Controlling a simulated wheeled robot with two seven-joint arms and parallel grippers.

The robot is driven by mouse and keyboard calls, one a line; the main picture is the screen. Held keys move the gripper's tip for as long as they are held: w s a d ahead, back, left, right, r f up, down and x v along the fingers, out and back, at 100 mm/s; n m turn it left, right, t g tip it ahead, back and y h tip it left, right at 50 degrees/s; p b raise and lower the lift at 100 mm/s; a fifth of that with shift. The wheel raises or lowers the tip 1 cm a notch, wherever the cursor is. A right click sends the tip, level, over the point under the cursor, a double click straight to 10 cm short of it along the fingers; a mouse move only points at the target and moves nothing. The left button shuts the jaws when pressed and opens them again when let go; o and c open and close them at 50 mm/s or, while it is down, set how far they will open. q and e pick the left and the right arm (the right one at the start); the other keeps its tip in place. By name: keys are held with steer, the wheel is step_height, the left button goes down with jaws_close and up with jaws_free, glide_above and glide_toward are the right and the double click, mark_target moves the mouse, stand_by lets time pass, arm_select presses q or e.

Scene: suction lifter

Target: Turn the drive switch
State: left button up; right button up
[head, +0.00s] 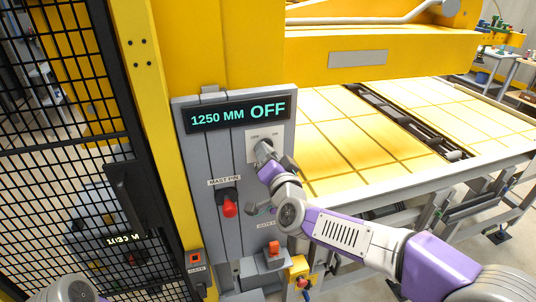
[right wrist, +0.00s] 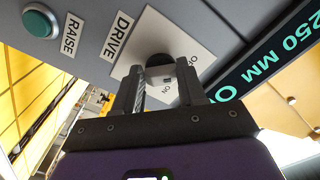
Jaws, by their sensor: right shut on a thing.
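The drive switch (right wrist: 160,60) is a dark round knob on a white plate (right wrist: 190,40) marked DRIVE, ON and OFF in the right wrist view. In the head view its white plate (head: 277,133) is on the grey control panel (head: 205,160), below the display (head: 238,114) reading "1250 MM OFF". My right gripper (right wrist: 160,72) has its two fingers on either side of the knob and is shut on it. In the head view the right gripper (head: 264,154) reaches the plate from the lower right and hides most of the knob. My left gripper is out of view.
A green RAISE button (right wrist: 40,22) sits beside the switch plate. Below are a red MAST PIN handle (head: 229,208) and an orange-red control (head: 272,249). A black mesh gate (head: 75,130) stands left, a yellow-topped table (head: 350,130) right.

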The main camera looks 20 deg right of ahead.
stand_by(0.5)
steer(key=o, duration=1.1)
steer(key=shift+c, duration=0.2)
steer(key=s, duration=0.7)
steer(key=shift+s, duration=0.3)
steer(key=shift+d, duration=0.15)
